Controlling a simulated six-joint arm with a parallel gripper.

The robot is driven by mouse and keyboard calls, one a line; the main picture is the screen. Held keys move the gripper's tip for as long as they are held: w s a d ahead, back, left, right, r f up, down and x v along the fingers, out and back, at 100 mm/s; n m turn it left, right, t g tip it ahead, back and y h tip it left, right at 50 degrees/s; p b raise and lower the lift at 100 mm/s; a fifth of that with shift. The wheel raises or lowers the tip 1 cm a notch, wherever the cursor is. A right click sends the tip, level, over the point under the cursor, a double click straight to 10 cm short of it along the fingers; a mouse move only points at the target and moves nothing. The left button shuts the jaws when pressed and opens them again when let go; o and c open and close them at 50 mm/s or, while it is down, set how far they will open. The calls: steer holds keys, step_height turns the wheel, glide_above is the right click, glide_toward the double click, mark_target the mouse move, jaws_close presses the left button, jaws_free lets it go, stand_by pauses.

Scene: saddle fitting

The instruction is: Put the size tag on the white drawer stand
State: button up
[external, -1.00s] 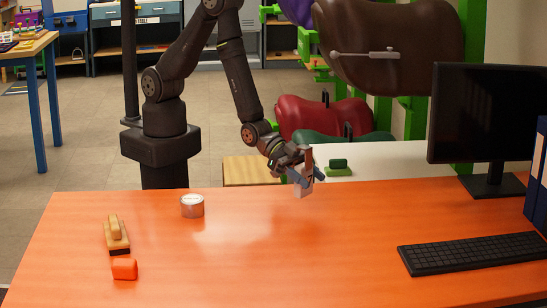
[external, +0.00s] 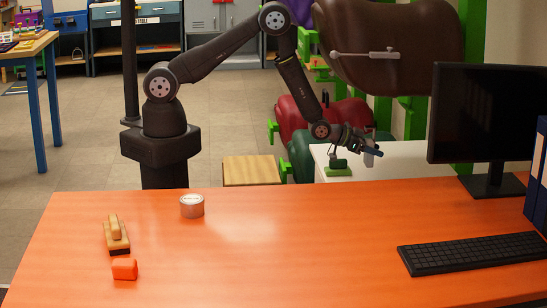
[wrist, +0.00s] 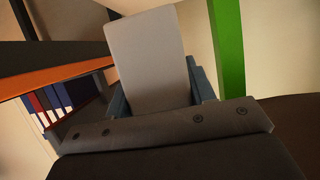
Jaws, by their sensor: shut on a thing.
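The size tag is a pale flat plate (wrist: 148,60), upright in the wrist view between the blue fingers of my gripper (wrist: 160,98). Its printed face is not seen there. In the external view my gripper (external: 372,151) is shut on the tag, which is hard to make out there. The white drawer stand (external: 415,158) is behind the orange table, with its pale top showing to the left of the monitor. My gripper is over the stand's top in the picture, apart from it as far as I can tell. The stand's drawers are hidden.
A green block-shaped thing (external: 339,169) sits on the stand's left front, close below my gripper. The monitor (external: 490,120) is to the right. Brown, red and green saddles hang behind on green posts. A tin (external: 192,206), a brush (external: 116,234) and an orange block (external: 124,268) lie on the table.

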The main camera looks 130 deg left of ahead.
steer(key=s+a+f+n+g+y, duration=0.1)
steer(key=s+a+f, duration=0.1)
steer(key=s+a, duration=0.3)
steer(key=s+a+f+n+g+y, duration=0.1)
steer(key=s+a, duration=0.4)
steer(key=a, duration=0.6)
steer(key=s+a+f+n+g+y, duration=0.1)
steer(key=s+a+f, duration=0.3)
steer(key=a, duration=0.5)
steer(key=shift+s+f+n+g, duration=0.4)
steer(key=shift+s+n+g, duration=0.4)
steer(key=shift+n, duration=0.1)
steer(key=shift+a+f, duration=0.35)
steer(key=shift+a, duration=0.4)
steer(key=shift+f, duration=1.35)
steer(key=shift+f, duration=0.2)
steer(key=o, duration=1.1)
